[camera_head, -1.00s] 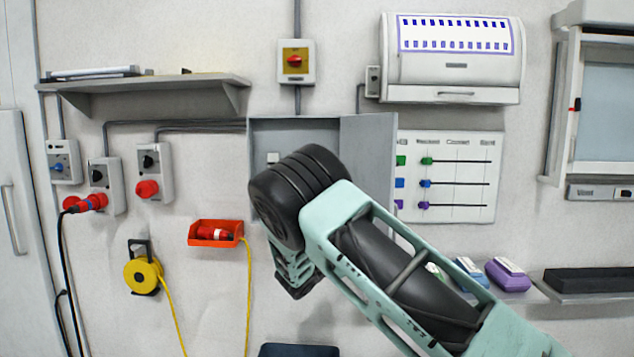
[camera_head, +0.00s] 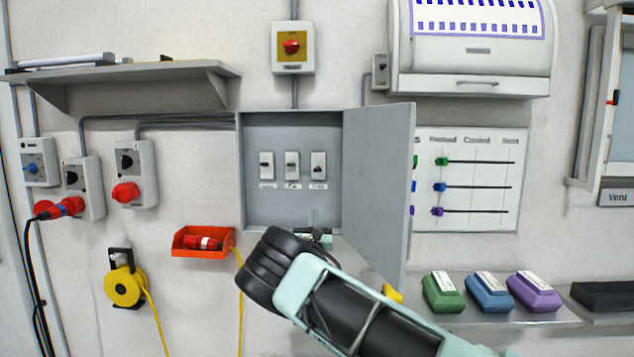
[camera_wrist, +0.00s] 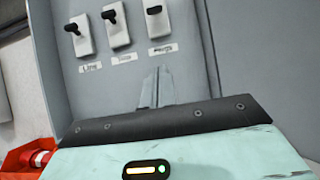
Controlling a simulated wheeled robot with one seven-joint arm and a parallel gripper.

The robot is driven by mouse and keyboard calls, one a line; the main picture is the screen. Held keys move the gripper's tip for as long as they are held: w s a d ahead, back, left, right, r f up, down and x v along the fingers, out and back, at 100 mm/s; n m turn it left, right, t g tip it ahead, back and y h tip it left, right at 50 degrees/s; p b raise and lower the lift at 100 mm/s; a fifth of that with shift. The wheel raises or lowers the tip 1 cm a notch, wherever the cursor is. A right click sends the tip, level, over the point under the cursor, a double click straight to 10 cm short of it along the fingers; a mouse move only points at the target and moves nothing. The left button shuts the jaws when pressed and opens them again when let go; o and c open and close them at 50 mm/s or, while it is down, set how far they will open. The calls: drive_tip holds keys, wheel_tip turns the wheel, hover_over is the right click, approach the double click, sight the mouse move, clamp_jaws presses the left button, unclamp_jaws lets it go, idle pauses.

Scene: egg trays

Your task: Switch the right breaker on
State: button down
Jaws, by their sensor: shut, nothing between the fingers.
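An open grey breaker box (camera_head: 249,200) hangs on the wall with three white breakers with black levers inside. The right breaker (camera_head: 318,161) has its lever low on its plate in the head view; it also shows at the top of the wrist view (camera_wrist: 159,25). The middle breaker (camera_head: 292,161) and left breaker (camera_head: 266,161) have levers that sit higher. My gripper (camera_wrist: 155,86) is shut and empty, its fingertips pointing into the box below the labels of the breakers. In the head view my gripper (camera_head: 315,222) is partly hidden behind my arm. The fingertips appear clear of every lever.
The box door (camera_head: 378,180) stands open on the right, beside my arm. An orange tray (camera_head: 203,251) with a red plug is at lower left. A shelf (camera_head: 520,314) with coloured cases is at lower right. A red-yellow switch (camera_head: 292,47) is above the box.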

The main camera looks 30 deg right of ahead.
sight(318, 169)
drive_tip(key=shift+r, duration=0.1)
drive_tip(key=p+x, duration=0.3)
drive_tip(key=x, duration=0.7)
drive_tip(key=shift+s+p, duration=0.1)
drive_tip(key=shift+p, duration=0.3)
drive_tip(key=shift+s+a+r+p, duration=0.1)
drive_tip(key=shift+r+p, duration=0.3)
drive_tip(key=shift+r, duration=0.2)
drive_tip(key=shift+s+a+r+p, duration=0.15)
drive_tip(key=shift+r+p, duration=0.2)
drive_tip(key=shift+r, duration=0.25)
drive_tip(key=shift+s+a+r+p, duration=0.1)
drive_tip(key=shift+s+r+p, duration=0.2)
drive_tip(key=shift+r+p, duration=0.25)
drive_tip(key=shift+r, duration=0.1)
drive_tip(key=shift+a, duration=0.15)
drive_tip(key=shift+r, duration=0.15)
drive_tip(key=shift+s+g, duration=0.1)
drive_tip(key=shift+g, duration=0.3)
